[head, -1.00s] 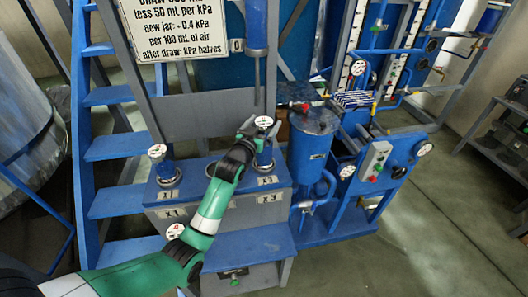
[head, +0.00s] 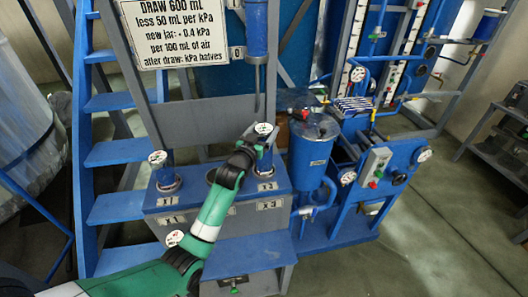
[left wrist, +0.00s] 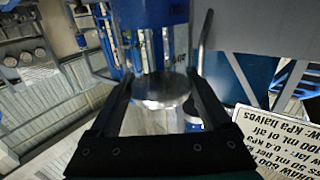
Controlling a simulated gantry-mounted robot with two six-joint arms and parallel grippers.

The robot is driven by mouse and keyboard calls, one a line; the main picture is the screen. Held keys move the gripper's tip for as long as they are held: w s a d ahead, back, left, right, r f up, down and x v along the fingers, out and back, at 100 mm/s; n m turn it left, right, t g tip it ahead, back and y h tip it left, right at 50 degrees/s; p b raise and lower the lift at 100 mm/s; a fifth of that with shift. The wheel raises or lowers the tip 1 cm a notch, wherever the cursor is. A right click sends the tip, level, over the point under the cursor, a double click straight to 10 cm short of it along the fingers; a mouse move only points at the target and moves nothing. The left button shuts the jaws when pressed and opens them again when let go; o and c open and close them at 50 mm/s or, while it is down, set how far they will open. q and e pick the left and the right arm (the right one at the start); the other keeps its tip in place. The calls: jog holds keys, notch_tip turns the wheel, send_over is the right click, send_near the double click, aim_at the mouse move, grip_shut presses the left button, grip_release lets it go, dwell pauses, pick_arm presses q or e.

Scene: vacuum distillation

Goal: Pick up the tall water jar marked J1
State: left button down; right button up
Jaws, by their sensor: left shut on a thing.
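My left gripper (head: 256,142) is shut on the blue jar (head: 265,158) with a round white gauge on top, at the right end of the grey-blue bench (head: 225,206). In the left wrist view a shiny round cylinder (left wrist: 160,88) lies between the two dark fingers. The held jar stands upright at the right-hand place, whose small label seems to read J3. A similar blue jar (head: 164,172) with a gauge stands at the left place, whose label seems to read J1. No mark is readable on either jar itself. My right gripper is not in view.
A blue tank (head: 313,150) stands right of the bench. A blue cylinder (head: 256,30) with a thin rod hangs above, beside a white sign (head: 181,32). Blue steps (head: 108,155) stand left.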

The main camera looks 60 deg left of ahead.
pick_arm(q)
jog(key=shift+r, duration=0.2)
jog(key=shift+r+p, duration=0.7)
jog(key=shift+r, duration=0.6)
jog(key=s+d+r+p, duration=0.7)
jog(key=s+d+r, duration=0.2)
jog(key=d+r, duration=0.1)
jog(key=shift+d+p, duration=0.4)
jog(key=shift+r, duration=0.1)
